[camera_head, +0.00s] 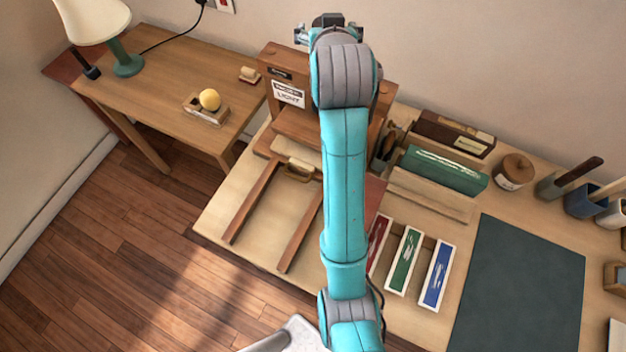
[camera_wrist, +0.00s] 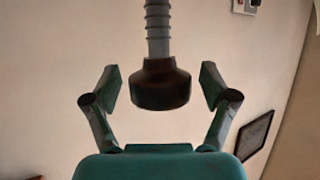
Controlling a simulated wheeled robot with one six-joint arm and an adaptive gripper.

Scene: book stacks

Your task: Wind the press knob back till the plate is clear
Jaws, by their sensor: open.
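The press (camera_head: 272,68) is a wooden frame with a white label on its front, at the back of the bench in the head view. The dark round knob (camera_wrist: 160,88) sits on a grey threaded screw (camera_wrist: 157,25) in the wrist view. My gripper (camera_wrist: 161,84) is open, with one finger on each side of the knob and a visible gap on both sides. In the head view my arm covers the right part of the press, and I cannot make out the knob there. The plate cannot be told apart clearly from the press's wooden parts.
Two wooden rails (camera_head: 250,202) run forward from the press on the bench. Red, green (camera_head: 405,262) and blue (camera_head: 437,275) boxes and a dark mat (camera_head: 525,285) lie to the right. A side table (camera_head: 160,75) with a lamp (camera_head: 126,62) stands left.

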